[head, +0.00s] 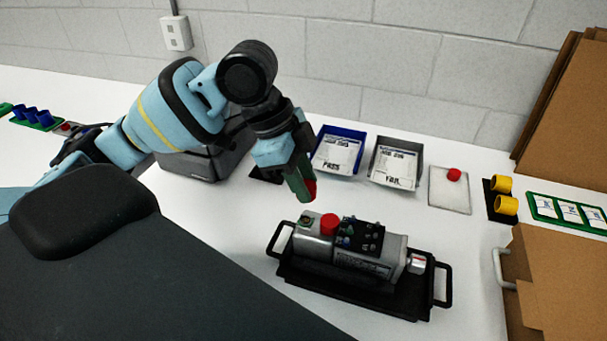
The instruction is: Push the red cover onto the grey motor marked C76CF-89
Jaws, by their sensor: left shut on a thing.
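My left gripper (304,187) points down above the back left of the grey motor (345,262). It is shut on a small red cover (311,190), which is partly hidden by the greenish fingers. The cover is in the air, apart from the motor. The motor lies in a black tray (363,299) with a handle at each end. A red round part (329,224) sits on its top, beside a dark block with small parts. The motor's label is too small to read. My right gripper is not in view.
A blue bin (320,164) and a grey bin (415,176) with papers stand behind the tray. Another red cap (454,174) lies on a white pad (449,199). Yellow cups (505,206) and cardboard boxes (557,270) are on the right. White table lies clear around the tray's left.

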